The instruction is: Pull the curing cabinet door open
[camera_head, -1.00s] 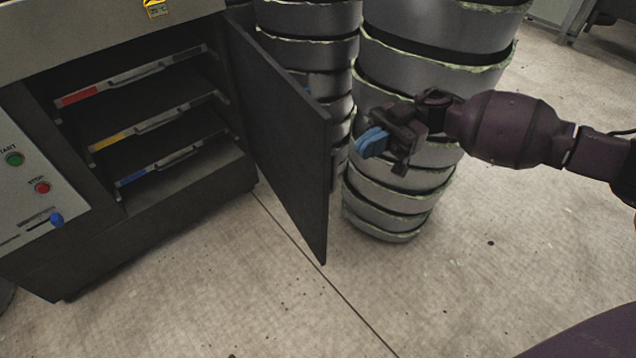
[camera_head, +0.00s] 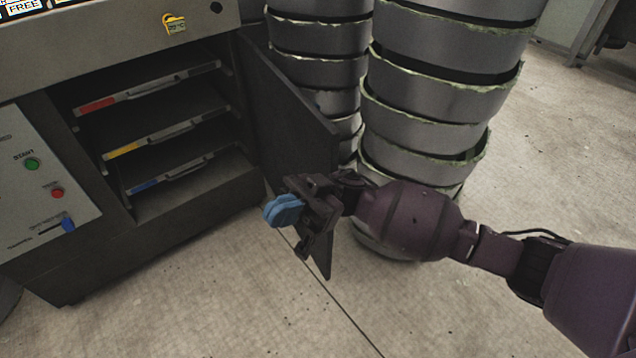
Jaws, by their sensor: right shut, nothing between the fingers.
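The curing cabinet (camera_head: 200,215) stands at the left with its dark door (camera_head: 285,108) swung wide open to the right, hinged on the right side of the opening. Inside are three shelves with red, yellow and blue tagged fronts. My right gripper (camera_head: 275,211) has blue fingertips. It is shut and empty, in front of the door's lower part in the picture, hiding some of the door's lower free edge. I cannot tell whether it touches the door. My left gripper is not in view.
Stacks of grey moulds with pale green ragged rims (camera_head: 425,110) stand close behind and right of the door. A control panel (camera_head: 45,185) with green, red and blue controls is on the cabinet's left. The floor (camera_head: 230,300) in front is clear.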

